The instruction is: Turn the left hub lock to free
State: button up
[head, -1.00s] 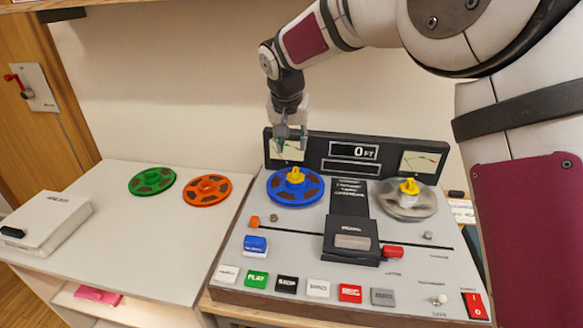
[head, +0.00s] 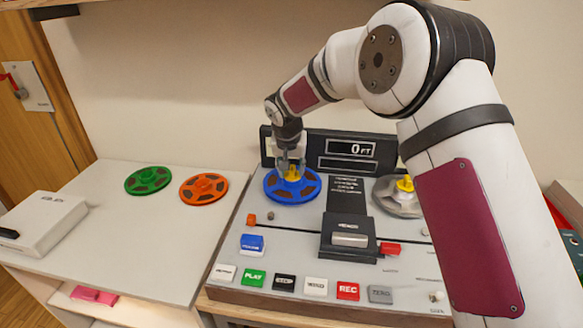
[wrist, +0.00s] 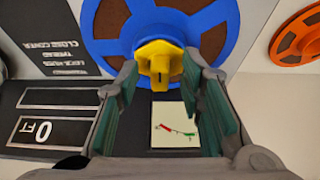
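The left hub lock (head: 292,174) is a yellow knob at the centre of the blue reel (head: 272,189), on the left of the tape deck. It also shows in the wrist view (wrist: 160,62), with a dark mark on its face. My gripper (head: 291,168) is just above the blue reel, pointing down at the knob. In the wrist view my gripper (wrist: 168,88) is open, with one finger on each side of the yellow knob. I cannot tell whether the fingers touch it. The right hub lock (head: 405,184) is yellow on a clear grey reel (head: 392,202).
The deck's upright panel (head: 335,140) with a counter and meters stands close behind the reels. Several buttons line the deck's front, including PLAY (head: 254,277) and REC (head: 348,291). Green (head: 149,180) and orange (head: 204,188) reels and a white box (head: 45,224) lie on the left counter.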

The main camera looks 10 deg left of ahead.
grip_shut()
